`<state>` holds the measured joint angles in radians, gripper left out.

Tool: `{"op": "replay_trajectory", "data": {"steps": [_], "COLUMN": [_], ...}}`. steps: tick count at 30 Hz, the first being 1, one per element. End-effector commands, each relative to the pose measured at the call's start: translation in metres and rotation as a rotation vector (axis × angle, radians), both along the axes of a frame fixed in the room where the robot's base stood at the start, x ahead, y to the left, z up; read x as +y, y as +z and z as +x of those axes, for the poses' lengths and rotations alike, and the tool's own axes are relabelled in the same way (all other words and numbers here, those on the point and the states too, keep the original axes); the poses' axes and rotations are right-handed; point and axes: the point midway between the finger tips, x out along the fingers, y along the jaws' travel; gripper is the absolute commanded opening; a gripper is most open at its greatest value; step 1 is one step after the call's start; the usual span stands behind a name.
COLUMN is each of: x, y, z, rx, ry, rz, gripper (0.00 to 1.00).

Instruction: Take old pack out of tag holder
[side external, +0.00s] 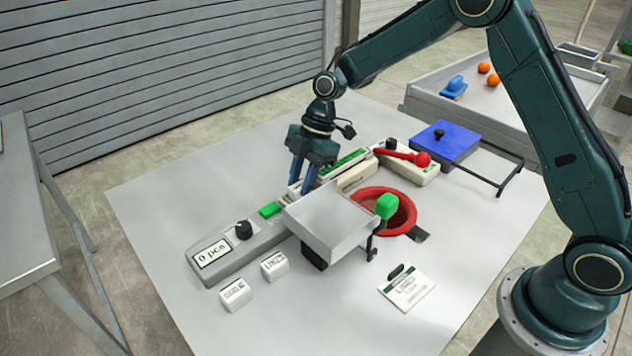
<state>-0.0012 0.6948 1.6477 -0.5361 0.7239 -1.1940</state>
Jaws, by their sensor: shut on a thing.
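My gripper (303,182) points down at the middle of the table, behind the raised grey tray. Its two blue fingers are shut on what looks like the old pack, a long white piece with a green top strip (346,161). The pack runs off to the right of the fingers. A cream block (356,177), which may be the tag holder, lies against its near side. I cannot tell whether the pack sits in it or is clear of it. The fingertips are partly hidden.
A grey tray (328,222) stands in front of my gripper, next to a red-rimmed bowl (403,213) and a green knob (387,206). A grey counter box (215,258) reads "0 pcs". A red-handled device (408,162) and blue plate (446,138) stand right.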

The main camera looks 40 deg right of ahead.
Motion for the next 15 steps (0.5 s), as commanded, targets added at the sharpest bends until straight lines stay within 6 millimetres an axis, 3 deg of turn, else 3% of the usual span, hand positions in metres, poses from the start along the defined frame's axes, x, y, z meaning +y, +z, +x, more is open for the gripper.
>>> {"op": "replay_trajectory", "data": {"steps": [8, 15], "x": [0.0, 0.0], "y": [0.017, 0.054], "z": [0.001, 0.001], "rx": [-0.005, -0.006], "ry": [0.0, 0.001], "rz": [0.0, 0.0], "gripper": [0.06, 0.06]}}
